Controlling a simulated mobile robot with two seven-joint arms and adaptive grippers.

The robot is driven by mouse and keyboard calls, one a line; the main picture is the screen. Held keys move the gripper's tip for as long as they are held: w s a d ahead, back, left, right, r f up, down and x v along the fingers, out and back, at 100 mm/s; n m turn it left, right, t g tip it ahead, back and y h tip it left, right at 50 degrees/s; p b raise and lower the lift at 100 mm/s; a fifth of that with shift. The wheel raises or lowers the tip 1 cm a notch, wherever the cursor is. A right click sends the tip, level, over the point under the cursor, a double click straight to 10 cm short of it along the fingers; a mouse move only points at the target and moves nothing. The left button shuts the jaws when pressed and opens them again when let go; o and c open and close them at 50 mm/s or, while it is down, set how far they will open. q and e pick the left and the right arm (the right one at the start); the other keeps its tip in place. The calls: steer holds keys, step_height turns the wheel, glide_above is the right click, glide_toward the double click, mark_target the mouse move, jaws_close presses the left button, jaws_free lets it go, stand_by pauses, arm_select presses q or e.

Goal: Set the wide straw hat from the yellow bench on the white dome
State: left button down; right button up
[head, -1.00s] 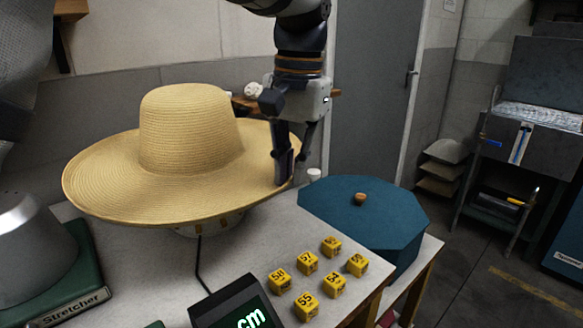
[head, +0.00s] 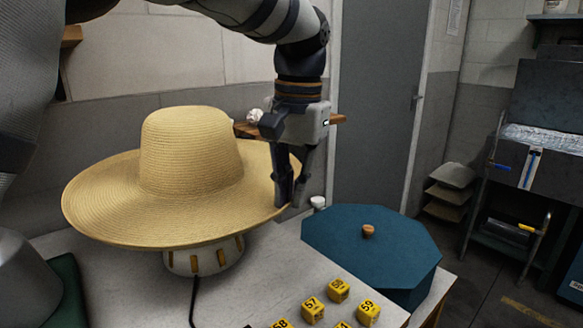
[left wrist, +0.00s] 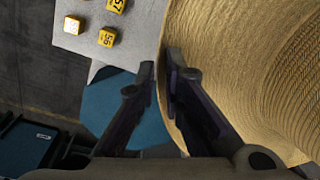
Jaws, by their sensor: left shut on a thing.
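The wide straw hat (head: 190,150) is crown up, its broad brim roughly level, above a grey-white table. My left gripper (head: 288,200) is shut on the right edge of the brim, fingers pointing down. In the left wrist view the brim (left wrist: 240,60) runs along the fingers of the left gripper (left wrist: 163,75). Under the hat is a rounded white form (head: 205,260) with tan strips; its top is hidden by the brim. I cannot tell whether the hat touches it. My right gripper is not in view.
A blue eight-sided box (head: 345,245) with a wooden knob stands at the table's right end. Several yellow numbered cubes (head: 313,310) lie at the front. A grey metal form (head: 25,275) on a green base is at the left. A small white knob (head: 318,202) is behind the box.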

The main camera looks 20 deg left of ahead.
arm_select(q)
steer(key=shift+f, duration=7.55)
steer(key=c, duration=1.6)
jaws_free()
steer(key=shift+r, duration=0.1)
